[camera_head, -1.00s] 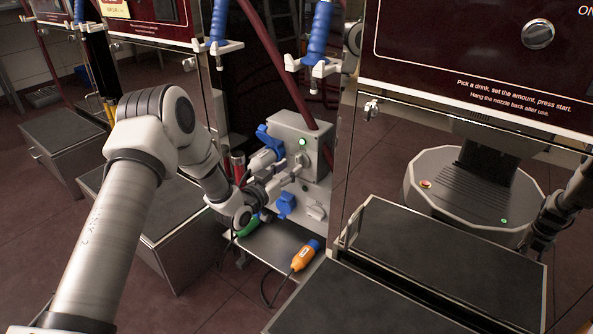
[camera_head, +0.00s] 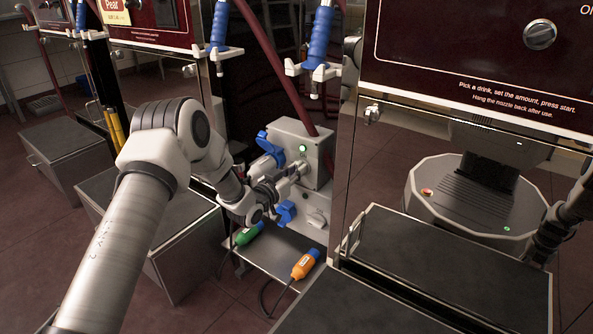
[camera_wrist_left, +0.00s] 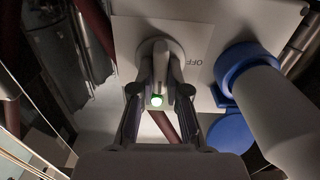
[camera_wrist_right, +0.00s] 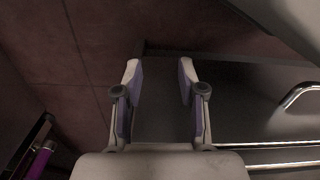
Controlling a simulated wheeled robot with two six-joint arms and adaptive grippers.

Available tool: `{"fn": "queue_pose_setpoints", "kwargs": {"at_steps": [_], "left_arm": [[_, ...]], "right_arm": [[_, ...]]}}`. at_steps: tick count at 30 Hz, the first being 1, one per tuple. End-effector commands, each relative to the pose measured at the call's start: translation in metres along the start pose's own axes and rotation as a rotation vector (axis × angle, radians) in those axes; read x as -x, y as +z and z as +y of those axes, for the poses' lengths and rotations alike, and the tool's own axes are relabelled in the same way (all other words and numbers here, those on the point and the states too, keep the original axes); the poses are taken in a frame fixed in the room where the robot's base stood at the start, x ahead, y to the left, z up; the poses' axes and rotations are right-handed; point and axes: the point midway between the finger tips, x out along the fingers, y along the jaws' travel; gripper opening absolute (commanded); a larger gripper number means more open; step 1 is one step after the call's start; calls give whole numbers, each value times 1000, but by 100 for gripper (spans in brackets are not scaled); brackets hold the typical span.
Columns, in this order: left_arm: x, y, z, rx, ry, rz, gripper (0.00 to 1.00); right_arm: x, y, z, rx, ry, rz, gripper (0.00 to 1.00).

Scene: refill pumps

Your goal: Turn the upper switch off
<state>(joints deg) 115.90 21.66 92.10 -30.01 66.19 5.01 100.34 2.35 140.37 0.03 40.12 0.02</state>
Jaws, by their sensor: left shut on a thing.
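The grey switch box (camera_head: 313,140) stands between the pump cabinets, with a lit green lamp (camera_head: 303,149) on its front; the lamp also shows in the left wrist view (camera_wrist_left: 156,101). My right gripper (camera_wrist_right: 160,85) is open and empty in the right wrist view, above dark floor and a dark surface.
A blue socket cover (camera_head: 286,212) and a grey lower switch (camera_head: 316,218) sit lower on the box. A green plug (camera_head: 249,234) and an orange plug (camera_head: 304,264) lie on the shelf (camera_head: 275,247) below. A grey plug in a blue collar (camera_wrist_left: 245,62) is close right of my left fingers.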

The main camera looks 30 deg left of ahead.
Motion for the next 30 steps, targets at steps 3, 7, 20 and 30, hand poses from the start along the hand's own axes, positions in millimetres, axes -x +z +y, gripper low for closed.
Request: {"fn": "queue_pose_setpoints", "kwargs": {"at_steps": [3,7,20,30], "left_arm": [[0,-1,0,29,0,-1,0],[0,-1,0,87,0,-1,0],[0,-1,-2,438,0,-2,0],[0,1,-3,762,0,-2,0]], "right_arm": [[3,0,0,0,0,0,40],[7,0,0,1,0,-1,40],[25,1,0,2,0,-2,40],[34,0,0,2,0,-2,40]]}}
